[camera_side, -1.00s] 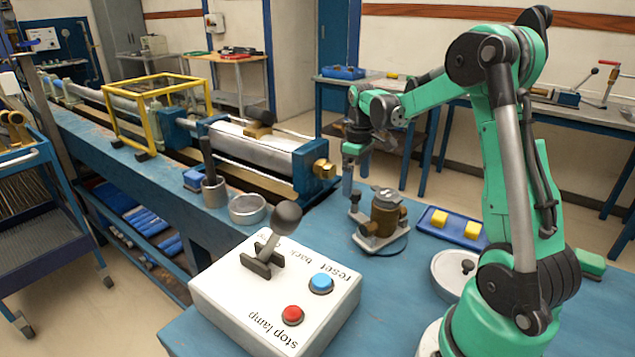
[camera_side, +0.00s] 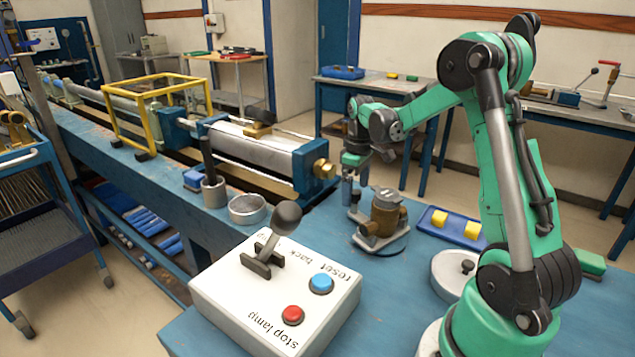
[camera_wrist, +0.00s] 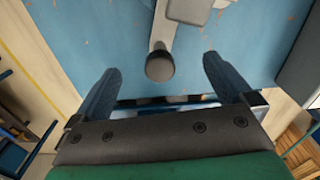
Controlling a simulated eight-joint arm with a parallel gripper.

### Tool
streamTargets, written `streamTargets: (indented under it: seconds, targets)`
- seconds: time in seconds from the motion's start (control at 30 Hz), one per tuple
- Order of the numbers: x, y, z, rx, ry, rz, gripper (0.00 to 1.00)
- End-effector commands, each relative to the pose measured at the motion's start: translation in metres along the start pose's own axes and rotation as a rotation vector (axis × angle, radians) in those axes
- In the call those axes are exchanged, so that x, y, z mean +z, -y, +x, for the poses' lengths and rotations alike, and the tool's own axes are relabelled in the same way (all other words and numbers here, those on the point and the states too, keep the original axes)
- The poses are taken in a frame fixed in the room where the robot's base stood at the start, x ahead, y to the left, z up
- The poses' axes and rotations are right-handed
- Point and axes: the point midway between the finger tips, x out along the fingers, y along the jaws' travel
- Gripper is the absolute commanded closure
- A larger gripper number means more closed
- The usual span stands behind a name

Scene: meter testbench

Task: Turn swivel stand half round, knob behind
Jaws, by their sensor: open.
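The swivel stand (camera_side: 372,242) has a grey base carrying a brass-brown meter body (camera_side: 388,216) and sits on the blue bench top. In the wrist view, part of its grey base (camera_wrist: 190,11) shows at the top edge, with an arm reaching toward me. A dark round-topped knob (camera_wrist: 160,67) stands at the end of that arm. My gripper (camera_side: 350,200) is open, fingers pointing down at the stand's left side. In the wrist view the knob appears between the two spread fingers, apart from both. The rest of the stand is cut off there.
A blue tray with yellow blocks (camera_side: 441,220) lies right of the stand. A white control box with a lever (camera_side: 262,300) is in front, and a round metal dish (camera_side: 247,208) is to the left.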

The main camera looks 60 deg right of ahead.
Motion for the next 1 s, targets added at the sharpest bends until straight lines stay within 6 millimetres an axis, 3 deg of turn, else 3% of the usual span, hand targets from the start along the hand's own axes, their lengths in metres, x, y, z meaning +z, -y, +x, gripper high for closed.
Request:
streamTargets:
  seconds: [0.13,0.2,0.57,1.0]
  targets:
    - [0.0,0.0,0.0,0.0,0.0,0.0,0.03]
    - [0.0,0.0,0.0,0.0,0.0,0.0,0.18]
    - [0.0,0.001,0.0,0.0,0.0,0.0,0.18]
    - [-0.004,0.016,0.0,0.0,0.0,-0.001,0.18]
